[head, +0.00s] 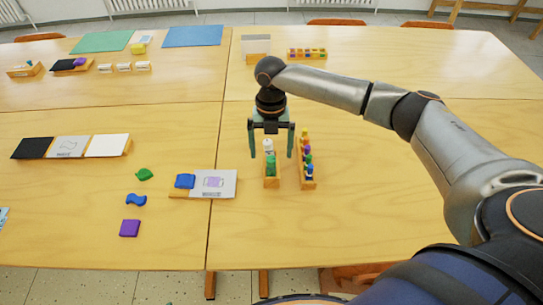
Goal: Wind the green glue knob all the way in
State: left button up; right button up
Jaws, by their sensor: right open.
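My right gripper (271,156) points down over a small wooden holder (272,183) on the near table. Its two dark fingers are apart, one to each side of the holder's contents. A green piece (271,163), which looks like the green glue knob, stands in the holder between and slightly nearer than the fingertips. A white item (268,146) stands just behind it, also between the fingers. I cannot tell whether either finger touches anything. How far the knob is wound is too small to see. My left gripper is not in view.
A wooden rack (308,184) of several coloured pieces stands close to the right of the holder. To the left are a card with a blue piece (185,181), and loose green (145,174), blue (136,200) and purple (130,228) pieces. The table right of the rack is clear.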

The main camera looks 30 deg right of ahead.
jog(key=shift+r+m+p, duration=0.15)
jog(key=shift+m+p, duration=1.35)
jog(key=shift+p, duration=0.15)
jog(key=shift+m, duration=0.4)
jog(key=shift+m+t+y, duration=0.3)
jog(key=shift+m, duration=1)
jog(key=shift+s+f+b, duration=0.1)
jog(key=shift+f+b, duration=0.25)
jog(key=shift+f, duration=0.95)
jog(key=shift+c, duration=0.2)
jog(key=c, duration=1.4)
